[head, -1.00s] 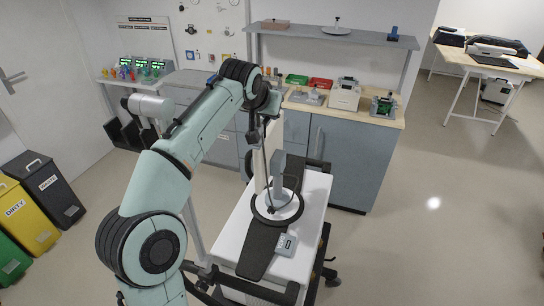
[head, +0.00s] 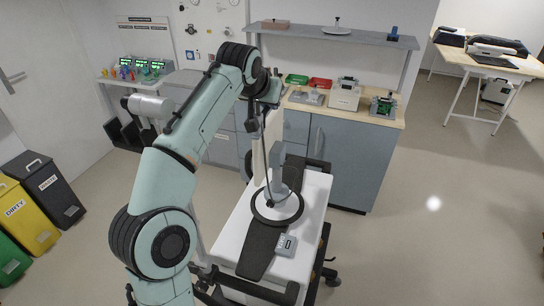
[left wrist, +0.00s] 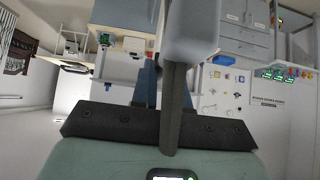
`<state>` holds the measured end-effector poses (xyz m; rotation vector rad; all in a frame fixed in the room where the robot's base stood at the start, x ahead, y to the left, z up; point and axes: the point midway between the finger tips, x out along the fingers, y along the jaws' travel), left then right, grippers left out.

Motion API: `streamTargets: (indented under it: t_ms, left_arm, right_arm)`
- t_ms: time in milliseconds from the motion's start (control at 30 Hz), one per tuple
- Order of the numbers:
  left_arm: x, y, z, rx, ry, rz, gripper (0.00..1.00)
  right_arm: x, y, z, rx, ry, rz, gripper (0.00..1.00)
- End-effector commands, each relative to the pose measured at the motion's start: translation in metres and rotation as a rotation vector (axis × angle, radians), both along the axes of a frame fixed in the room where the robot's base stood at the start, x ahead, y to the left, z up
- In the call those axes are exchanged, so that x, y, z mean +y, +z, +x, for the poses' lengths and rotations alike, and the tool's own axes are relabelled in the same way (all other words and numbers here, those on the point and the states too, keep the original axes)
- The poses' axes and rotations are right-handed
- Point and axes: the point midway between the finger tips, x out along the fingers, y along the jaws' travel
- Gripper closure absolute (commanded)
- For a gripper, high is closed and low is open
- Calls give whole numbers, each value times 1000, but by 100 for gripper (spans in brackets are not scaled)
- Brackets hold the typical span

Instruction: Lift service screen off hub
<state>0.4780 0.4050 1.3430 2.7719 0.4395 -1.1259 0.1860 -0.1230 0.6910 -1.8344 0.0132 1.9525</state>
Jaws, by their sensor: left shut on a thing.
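The hub (head: 290,210), a white disc with a black ring, sits on a white cart (head: 312,212). Above it stand a pale upright panel (head: 258,165), seen nearly edge-on, and a grey block on a neck (head: 278,155). I cannot clearly tell which of these parts belong to the service screen. My left gripper (head: 262,122) is above the hub, shut on the screen. In the left wrist view a dark bar (left wrist: 172,105) runs out between the jaws to a pale grey body (left wrist: 190,32). Contact at the hub is hidden. My right gripper is out of view.
A grey device (head: 286,245) lies on the cart's near part, beside a dark strip (head: 258,250). A cabinet (head: 352,155) with trays and instruments stands close behind, under a shelf (head: 360,39). Bins (head: 45,190) stand left. The floor at right is clear.

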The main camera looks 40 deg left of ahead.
Motion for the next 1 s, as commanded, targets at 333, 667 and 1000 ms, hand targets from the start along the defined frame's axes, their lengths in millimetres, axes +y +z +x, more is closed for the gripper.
streamTargets:
  t_ms: [333, 667, 1000]
  left_arm:
    - [0, 18, 0, -18, -1, 3, 100]
    - [0, 26, 0, -17, 0, 1, 100]
    - [0, 28, -1, -17, 0, 1, 100]
  right_arm:
    - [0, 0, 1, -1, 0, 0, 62]
    - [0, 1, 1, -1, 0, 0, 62]
    - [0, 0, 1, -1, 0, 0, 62]
